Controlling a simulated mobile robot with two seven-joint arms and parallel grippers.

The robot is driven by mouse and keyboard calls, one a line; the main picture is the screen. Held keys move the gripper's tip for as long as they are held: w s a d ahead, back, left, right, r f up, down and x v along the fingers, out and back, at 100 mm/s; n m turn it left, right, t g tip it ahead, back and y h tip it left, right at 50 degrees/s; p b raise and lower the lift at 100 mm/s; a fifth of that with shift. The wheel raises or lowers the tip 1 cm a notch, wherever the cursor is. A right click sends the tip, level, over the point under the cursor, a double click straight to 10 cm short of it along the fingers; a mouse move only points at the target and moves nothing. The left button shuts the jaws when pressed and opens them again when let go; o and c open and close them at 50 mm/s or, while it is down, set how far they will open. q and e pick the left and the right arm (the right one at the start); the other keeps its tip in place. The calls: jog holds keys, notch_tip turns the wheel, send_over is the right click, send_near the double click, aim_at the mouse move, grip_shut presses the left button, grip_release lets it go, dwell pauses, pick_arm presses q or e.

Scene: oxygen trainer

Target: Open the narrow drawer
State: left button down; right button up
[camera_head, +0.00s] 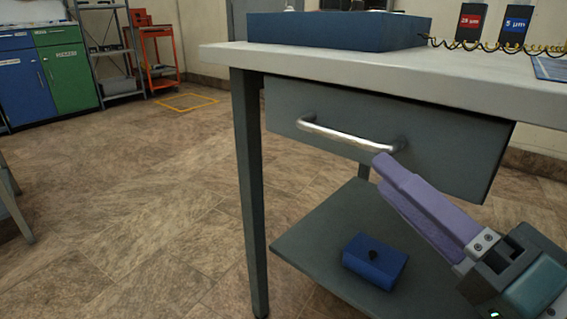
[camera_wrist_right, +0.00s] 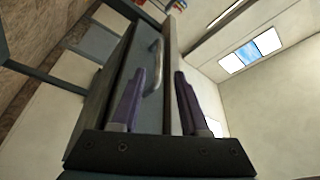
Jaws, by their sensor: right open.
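The narrow drawer (camera_head: 440,166) has a dark grey front and sits under the light tabletop, with no opening visible above it. Its curved metal handle (camera_head: 345,138) runs across the front. My right gripper (camera_head: 382,162) has purple fingers and reaches in from the lower right, its tips close to the handle's right end. In the wrist view, the right gripper (camera_wrist_right: 159,76) is open, and the handle (camera_wrist_right: 155,68) shows beyond and between its fingertips. I cannot tell whether they touch. The drawer front (camera_wrist_right: 124,75) also shows there. My left gripper is out of view.
A blue box (camera_head: 375,262) lies on the lower shelf (camera_head: 310,250). A table leg (camera_head: 250,190) stands left of the drawer.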

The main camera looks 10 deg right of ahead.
aim_at(335, 135)
jog(key=b+x, duration=0.2)
jog(key=x, duration=0.8)
grip_shut()
dwell(1.3)
